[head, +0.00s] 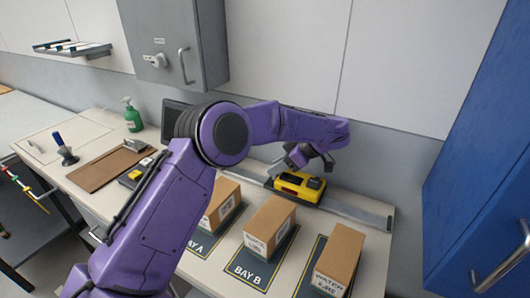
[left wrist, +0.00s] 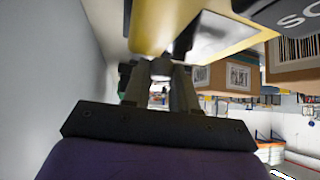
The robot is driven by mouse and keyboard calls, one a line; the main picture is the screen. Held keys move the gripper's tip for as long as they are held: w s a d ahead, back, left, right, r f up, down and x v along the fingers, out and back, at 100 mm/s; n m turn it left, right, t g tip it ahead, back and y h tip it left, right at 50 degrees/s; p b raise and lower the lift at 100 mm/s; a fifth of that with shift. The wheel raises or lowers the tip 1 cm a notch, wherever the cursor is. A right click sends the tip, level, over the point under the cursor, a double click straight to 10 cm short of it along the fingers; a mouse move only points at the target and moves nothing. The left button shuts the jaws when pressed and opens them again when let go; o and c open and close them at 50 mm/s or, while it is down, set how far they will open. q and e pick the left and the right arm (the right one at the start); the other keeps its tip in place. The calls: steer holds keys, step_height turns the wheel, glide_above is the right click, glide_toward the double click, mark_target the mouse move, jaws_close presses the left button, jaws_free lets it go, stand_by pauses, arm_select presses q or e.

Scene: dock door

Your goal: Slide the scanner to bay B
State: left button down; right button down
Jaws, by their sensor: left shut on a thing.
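The yellow and black scanner (head: 299,187) sits on the grey rail (head: 358,213) along the back of the bench. It is behind the box on the mat marked BAY B (head: 250,272); I cannot tell if it is exactly in line with that bay. My left gripper (head: 301,160) is shut on the scanner from its upper left side, and the arm hides part of the bench. In the left wrist view the scanner's yellow body (left wrist: 225,48) fills the top, beyond the gripper fingers (left wrist: 162,75). My right gripper is out of view.
Cardboard boxes stand on the bay mats: one at bay A (head: 224,203), one at bay B (head: 269,226), one at the right (head: 340,258). A green spray bottle (head: 132,116) and brown board (head: 108,166) are at left. A blue cabinet (head: 490,150) is at right. The rail's right end is clear.

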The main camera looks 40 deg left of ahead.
arm_select(q)
steer(key=shift+d, duration=0.3)
steer(key=c, duration=0.9)
jaws_free()
steer(key=shift+r, duration=0.1)
steer(key=v, duration=1)
steer(key=shift+d+r, duration=0.15)
steer(key=shift+d, duration=0.05)
